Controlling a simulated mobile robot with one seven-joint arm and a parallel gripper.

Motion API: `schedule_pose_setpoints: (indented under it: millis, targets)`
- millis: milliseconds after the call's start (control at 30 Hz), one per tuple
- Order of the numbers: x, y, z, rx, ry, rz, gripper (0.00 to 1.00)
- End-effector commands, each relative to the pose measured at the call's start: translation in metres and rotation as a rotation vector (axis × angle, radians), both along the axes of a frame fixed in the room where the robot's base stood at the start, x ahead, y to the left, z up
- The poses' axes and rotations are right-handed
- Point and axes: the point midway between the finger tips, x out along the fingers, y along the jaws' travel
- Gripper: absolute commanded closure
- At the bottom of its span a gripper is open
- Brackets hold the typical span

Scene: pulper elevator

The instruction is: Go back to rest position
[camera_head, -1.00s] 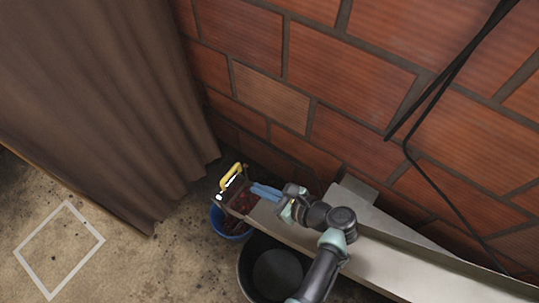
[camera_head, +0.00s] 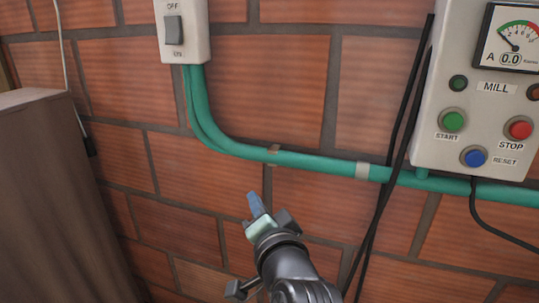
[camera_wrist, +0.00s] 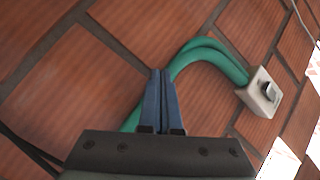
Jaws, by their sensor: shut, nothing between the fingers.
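My gripper (camera_head: 255,203) is raised in front of the brick wall (camera_head: 190,180), below the green conduit (camera_head: 320,163) in the head view. Its blue fingers are together with nothing between them. In the wrist view my gripper (camera_wrist: 161,78) points at the wall, and its fingers overlap the green conduit (camera_wrist: 215,58) in the picture. I cannot tell how far the fingertips are from the wall.
A switch box (camera_head: 183,30) marked OFF and ON is above; it also shows in the wrist view (camera_wrist: 261,93). A control panel (camera_head: 484,85) with START, STOP and RESET buttons is at right. Black cables (camera_head: 392,150) hang beside it.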

Motion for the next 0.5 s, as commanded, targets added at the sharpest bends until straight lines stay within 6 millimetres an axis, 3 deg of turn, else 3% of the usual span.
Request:
schedule_pose_setpoints:
  millis: [33, 167, 300, 400, 500]
  targets:
    - [-0.006, -0.003, 0.047, -0.082, -0.109, -0.025, 1.00]
    - [-0.031, -0.011, 0.143, -0.293, -0.360, -0.115, 1.00]
    - [-0.078, -0.016, 0.239, -0.501, -0.614, -0.244, 1.00]
    - [-0.117, -0.019, 0.295, -0.627, -0.768, -0.349, 1.00]
    - [-0.153, -0.021, 0.335, -0.721, -0.884, -0.445, 1.00]
